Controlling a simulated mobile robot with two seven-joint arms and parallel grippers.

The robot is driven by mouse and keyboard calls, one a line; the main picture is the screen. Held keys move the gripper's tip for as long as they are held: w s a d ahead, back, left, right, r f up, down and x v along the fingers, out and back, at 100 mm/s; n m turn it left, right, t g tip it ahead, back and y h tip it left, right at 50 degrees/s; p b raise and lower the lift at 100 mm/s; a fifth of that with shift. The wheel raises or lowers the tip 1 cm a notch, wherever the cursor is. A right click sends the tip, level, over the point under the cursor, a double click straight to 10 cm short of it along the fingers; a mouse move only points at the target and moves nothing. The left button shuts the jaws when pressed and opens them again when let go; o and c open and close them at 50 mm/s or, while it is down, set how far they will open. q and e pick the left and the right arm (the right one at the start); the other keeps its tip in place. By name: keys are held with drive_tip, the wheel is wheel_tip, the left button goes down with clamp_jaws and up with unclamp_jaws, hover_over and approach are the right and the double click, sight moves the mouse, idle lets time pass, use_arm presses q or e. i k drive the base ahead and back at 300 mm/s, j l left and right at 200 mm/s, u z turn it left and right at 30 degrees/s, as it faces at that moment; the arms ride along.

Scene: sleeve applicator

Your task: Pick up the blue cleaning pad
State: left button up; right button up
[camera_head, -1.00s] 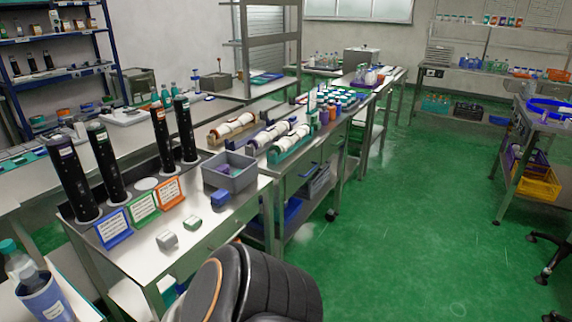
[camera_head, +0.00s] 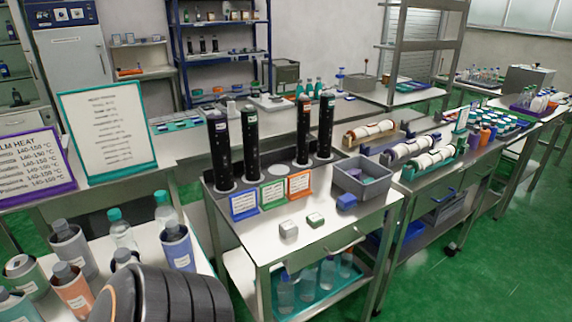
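A small blue block (camera_head: 346,201), which looks like the blue cleaning pad, lies on the metal table (camera_head: 338,236) in the middle of the view. It sits at the front of the grey bin (camera_head: 363,186). A white-and-green block (camera_head: 316,219) and a pale grey block (camera_head: 288,229) lie to its left on the same table. Neither of my grippers is in view. A dark rounded part of my own body fills the bottom left.
Black upright tubes (camera_head: 250,145) stand behind small blue, green and orange signs (camera_head: 272,194). A side table at lower left holds several bottles in cups (camera_head: 73,249). Open green floor (camera_head: 470,265) lies at right.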

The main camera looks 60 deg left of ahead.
sight(346, 202)
drive_tip(key=u, duration=1.55)
drive_tip(key=z, duration=3.3)
drive_tip(key=u, duration=3.15)
